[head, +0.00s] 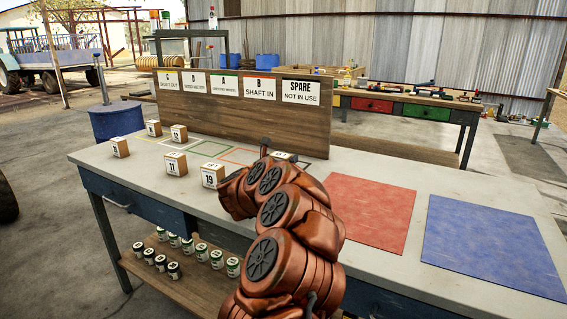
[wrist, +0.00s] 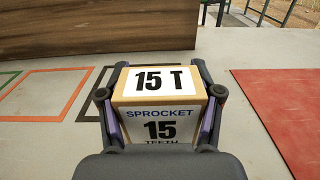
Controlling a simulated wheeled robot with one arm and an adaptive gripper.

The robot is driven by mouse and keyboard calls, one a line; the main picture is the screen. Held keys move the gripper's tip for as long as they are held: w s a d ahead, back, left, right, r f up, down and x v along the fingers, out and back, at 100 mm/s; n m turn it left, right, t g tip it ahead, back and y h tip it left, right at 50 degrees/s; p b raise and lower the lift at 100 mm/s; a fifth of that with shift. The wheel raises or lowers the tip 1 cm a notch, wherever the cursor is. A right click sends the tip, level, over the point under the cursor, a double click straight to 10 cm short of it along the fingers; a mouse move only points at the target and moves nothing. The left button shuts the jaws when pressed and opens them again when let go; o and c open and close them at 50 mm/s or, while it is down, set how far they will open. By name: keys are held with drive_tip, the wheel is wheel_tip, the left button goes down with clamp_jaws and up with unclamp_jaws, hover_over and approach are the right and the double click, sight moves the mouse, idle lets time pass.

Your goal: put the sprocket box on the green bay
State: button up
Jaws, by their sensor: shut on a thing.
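The sprocket box (wrist: 160,112) is a cardboard-coloured box with white labels reading "15 T" and "SPROCKET 15 TEETH". My gripper (wrist: 160,84) is shut on it, with one finger on each side. In the head view my arm hides most of the gripper, and only a pale bit of the box (head: 285,156) shows beyond it. The green bay (head: 209,141) is a green outline on the bench in front of the sign board, left of my gripper. A corner of it shows at the left edge of the wrist view (wrist: 9,78). I cannot tell whether the box touches the bench.
Several numbered boxes (head: 175,163) stand on the bench's left part. An orange outline (wrist: 38,94) and a dark one (wrist: 84,96) lie between the box and the green bay. The sign board (head: 240,117) rises behind. Red (head: 368,212) and blue (head: 490,245) mats lie clear at right.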

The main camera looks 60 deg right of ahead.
drive_tip(key=shift+f, duration=0.55)
drive_tip(key=shift+f+b, duration=0.2)
drive_tip(key=shift+b, duration=0.2)
drive_tip(key=o, duration=1.2)
drive_tip(key=shift+o, duration=0.2)
drive_tip(key=shift+r+p, duration=0.2)
drive_tip(key=shift+p, duration=0.1)
